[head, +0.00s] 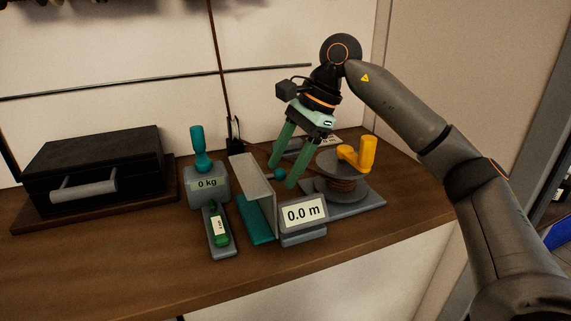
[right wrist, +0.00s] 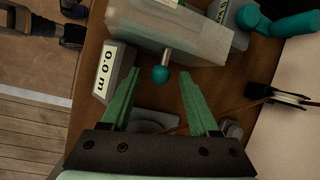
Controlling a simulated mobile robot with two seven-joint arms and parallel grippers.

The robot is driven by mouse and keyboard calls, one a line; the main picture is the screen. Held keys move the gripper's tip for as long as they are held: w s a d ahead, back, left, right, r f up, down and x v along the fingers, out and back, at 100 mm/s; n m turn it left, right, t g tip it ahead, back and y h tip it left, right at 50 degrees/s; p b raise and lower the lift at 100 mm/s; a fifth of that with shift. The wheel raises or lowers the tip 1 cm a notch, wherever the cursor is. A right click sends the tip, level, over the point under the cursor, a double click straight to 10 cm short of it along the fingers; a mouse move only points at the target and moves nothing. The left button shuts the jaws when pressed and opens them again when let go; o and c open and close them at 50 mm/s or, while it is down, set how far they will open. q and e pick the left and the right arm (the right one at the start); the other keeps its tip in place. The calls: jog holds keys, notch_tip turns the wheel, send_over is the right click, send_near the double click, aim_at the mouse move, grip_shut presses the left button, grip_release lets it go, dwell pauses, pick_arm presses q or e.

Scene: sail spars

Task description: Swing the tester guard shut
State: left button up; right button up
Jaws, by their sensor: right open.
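The tester guard (head: 258,184) is a grey, see-through angled cover beside the 0 kg tester (head: 207,184), above a teal base (head: 256,220). It carries a teal ball knob (head: 280,174) on a short metal stem. My right gripper (head: 281,174) has green fingers and is open. In the right wrist view the knob (right wrist: 160,74) lies between the spread fingertips, with a gap on each side. The guard (right wrist: 165,35) also shows there, ahead of the fingers. What looks like part of my left gripper (right wrist: 72,22) is at the upper left there; its jaws are unclear.
A 0.0 m display (head: 303,213) stands right of the guard, in front of a reel with a yellow crank (head: 358,154). A green cylinder (head: 219,229) lies in a front tray. A black case (head: 95,160) is at left. The bench front is clear.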

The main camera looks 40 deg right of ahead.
grip_shut()
dwell(0.3)
dwell(1.0)
